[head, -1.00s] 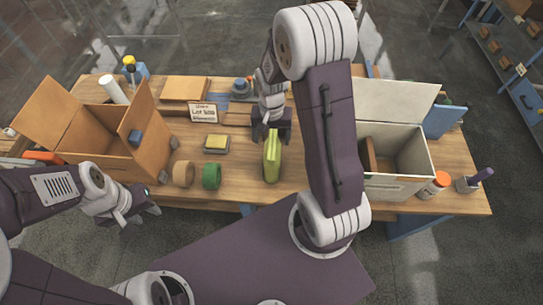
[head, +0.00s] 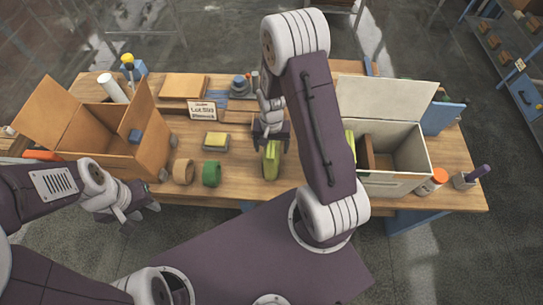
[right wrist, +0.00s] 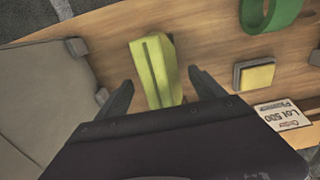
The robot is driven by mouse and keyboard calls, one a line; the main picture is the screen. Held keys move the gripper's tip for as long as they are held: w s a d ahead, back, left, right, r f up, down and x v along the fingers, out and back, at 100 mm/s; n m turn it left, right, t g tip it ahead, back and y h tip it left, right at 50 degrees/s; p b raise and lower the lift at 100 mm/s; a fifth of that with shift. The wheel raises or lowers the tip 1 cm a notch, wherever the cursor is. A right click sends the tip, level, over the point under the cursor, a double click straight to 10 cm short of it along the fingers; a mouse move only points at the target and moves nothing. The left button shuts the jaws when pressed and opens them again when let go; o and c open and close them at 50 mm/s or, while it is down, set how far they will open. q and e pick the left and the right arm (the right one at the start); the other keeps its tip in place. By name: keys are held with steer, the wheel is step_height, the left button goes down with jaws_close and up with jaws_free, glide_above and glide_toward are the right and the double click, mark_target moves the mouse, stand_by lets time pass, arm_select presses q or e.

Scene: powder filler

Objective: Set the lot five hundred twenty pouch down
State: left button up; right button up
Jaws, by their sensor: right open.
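A yellow-green pouch (head: 271,163) stands near the front edge of the wooden table, left of my right arm. My right gripper (head: 271,143) is over its top end. In the right wrist view the pouch (right wrist: 155,70) shows between and beyond the two spread fingers of the right gripper (right wrist: 162,84), with gaps on both sides. I cannot read a lot number on the pouch. A second yellow-green item (head: 350,142) shows partly behind my right arm, by the white box. My left gripper (head: 137,210) hangs at the front left of the table, fingers apart and empty.
A yellow-topped block (head: 215,140), a tan roll (head: 183,172) and a green roll (head: 211,173) lie to the left. A cardboard box (head: 105,150) is far left; an open white box (head: 395,185) is right.

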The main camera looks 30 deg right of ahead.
steer(key=shift+f, duration=0.2)
steer(key=shift+c, duration=0.3)
jaws_close()
